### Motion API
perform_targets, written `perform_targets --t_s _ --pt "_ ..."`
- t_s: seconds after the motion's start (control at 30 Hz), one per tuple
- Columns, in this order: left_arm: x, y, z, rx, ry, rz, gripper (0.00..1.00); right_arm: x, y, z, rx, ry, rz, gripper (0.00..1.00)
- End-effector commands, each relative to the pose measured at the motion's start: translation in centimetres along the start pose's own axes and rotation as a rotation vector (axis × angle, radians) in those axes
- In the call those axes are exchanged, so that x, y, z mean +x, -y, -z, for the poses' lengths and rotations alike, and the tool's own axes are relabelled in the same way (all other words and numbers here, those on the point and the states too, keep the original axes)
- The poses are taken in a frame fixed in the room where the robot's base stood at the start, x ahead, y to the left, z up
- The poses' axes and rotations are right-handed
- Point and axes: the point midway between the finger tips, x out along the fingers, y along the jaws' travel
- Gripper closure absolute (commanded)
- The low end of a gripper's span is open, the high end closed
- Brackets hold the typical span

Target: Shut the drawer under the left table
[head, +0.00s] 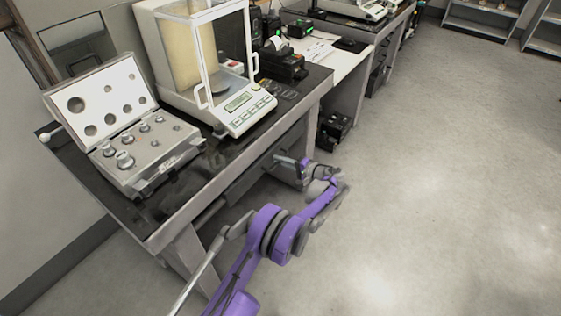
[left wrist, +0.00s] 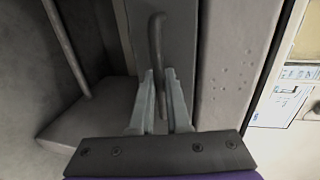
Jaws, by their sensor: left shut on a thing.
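The left table (head: 215,185) has a dark top and a light frame. The grey drawer (head: 252,181) shows under its front edge, partly hidden by the table and my arm; how far it stands out is hard to tell. In the left wrist view the grey drawer front (left wrist: 179,30) carries a bar handle (left wrist: 156,40). My left gripper (head: 287,161) is at the drawer front, and in the left wrist view its fingers (left wrist: 160,75) are shut on the handle, one on each side. My right gripper is not in view.
On the left table stand an open case of weights (head: 125,165) and a balance (head: 250,118) with a glass housing. A white-topped table (head: 335,65) with devices adjoins behind. A dark object (head: 333,130) is on the floor beneath. The floor at right (head: 440,190) is clear.

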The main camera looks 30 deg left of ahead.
Motion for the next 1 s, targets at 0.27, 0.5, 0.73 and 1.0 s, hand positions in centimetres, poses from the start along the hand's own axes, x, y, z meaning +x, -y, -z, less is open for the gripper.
perform_targets --t_s 0.27,0.5,0.73,1.0 --pt "1.7 0.2 0.0 0.0 0.003 -0.001 1.0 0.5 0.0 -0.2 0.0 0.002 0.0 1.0" --pt "4.8 0.9 0.0 0.0 0.001 0.0 1.0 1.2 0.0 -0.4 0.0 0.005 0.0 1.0" --pt "4.8 1.1 0.0 0.0 0.001 0.001 1.0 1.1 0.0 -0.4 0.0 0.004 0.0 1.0" --pt "4.8 1.1 -0.1 0.0 0.001 0.002 0.73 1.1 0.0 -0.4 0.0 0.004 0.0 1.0"
